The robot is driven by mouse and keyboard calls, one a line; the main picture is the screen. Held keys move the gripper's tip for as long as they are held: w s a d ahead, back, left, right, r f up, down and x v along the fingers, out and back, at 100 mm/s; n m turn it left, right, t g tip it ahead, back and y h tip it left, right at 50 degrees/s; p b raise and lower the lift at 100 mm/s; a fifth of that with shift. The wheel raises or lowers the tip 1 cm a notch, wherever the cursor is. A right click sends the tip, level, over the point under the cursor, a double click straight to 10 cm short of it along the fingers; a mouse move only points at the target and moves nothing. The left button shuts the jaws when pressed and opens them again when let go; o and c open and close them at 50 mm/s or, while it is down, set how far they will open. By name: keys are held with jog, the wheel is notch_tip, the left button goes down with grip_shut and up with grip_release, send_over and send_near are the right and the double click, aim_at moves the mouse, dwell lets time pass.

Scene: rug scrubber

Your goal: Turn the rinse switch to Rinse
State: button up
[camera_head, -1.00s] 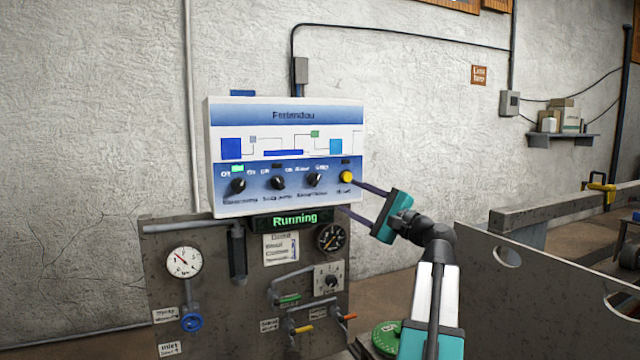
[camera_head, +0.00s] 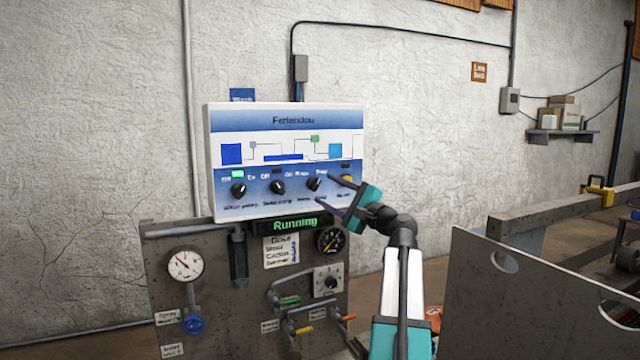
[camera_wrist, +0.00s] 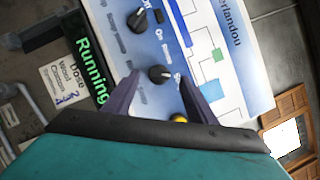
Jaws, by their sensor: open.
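The control panel (camera_head: 340,121) is a white and blue box with a row of black knobs. The rinse switch (camera_head: 313,184) appears to be the third knob from the left, beside a yellow button (camera_head: 348,181); its labels are blurred. My gripper (camera_head: 323,189) is open at its right, fingers pointing at the panel. In the wrist view, the same knob (camera_wrist: 160,74) shows between the tips of my open gripper (camera_wrist: 156,77), its pointer toward the right of the picture. I cannot tell whether the fingers touch it.
Two other black knobs, one at the far left (camera_head: 238,189) and one in the middle (camera_head: 278,187), sit left of it. A green "Running" display (camera_head: 293,225) is below. Gauges and pipes cover the lower grey board (camera_head: 215,290). A grey side plate (camera_head: 540,300) stands at the right.

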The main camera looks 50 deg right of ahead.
aim_at(316, 185)
jog(key=shift+w+d+r+p, duration=0.1)
jog(key=shift+w+r+p, duration=0.1)
jog(key=shift+w, duration=0.55)
jog(key=shift+w+a+r+p, duration=0.1)
jog(key=shift+w+p, duration=0.15)
jog(key=shift+w, duration=0.5)
jog(key=shift+w+d+r+p, duration=0.1)
jog(key=shift+w+p, duration=0.1)
jog(key=shift+w, duration=0.55)
jog(key=c, duration=1.1)
